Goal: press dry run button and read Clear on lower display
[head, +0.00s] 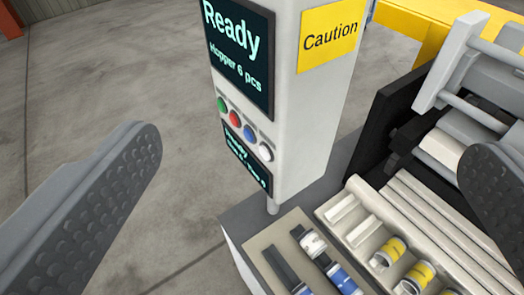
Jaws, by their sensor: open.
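A white control column stands at the middle top. Its upper display (239,48) reads "Ready" and "Hopper 6 pcs". Below it is a row of buttons: a green button (222,104), a red button (234,117), a blue button (249,132) and a white button (265,151). I see no readable label saying which is the dry run button. The lower display (247,161) sits under the buttons; its text is too slanted and small to read surely. My gripper (315,165) is open, one finger at left and one at right, with nothing held between them and apart from the buttons.
A yellow "Caution" sign (330,35) is on the column's side. Grey machinery with a dark plate (397,110) stands at right. Concrete floor (120,75) is clear at left.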

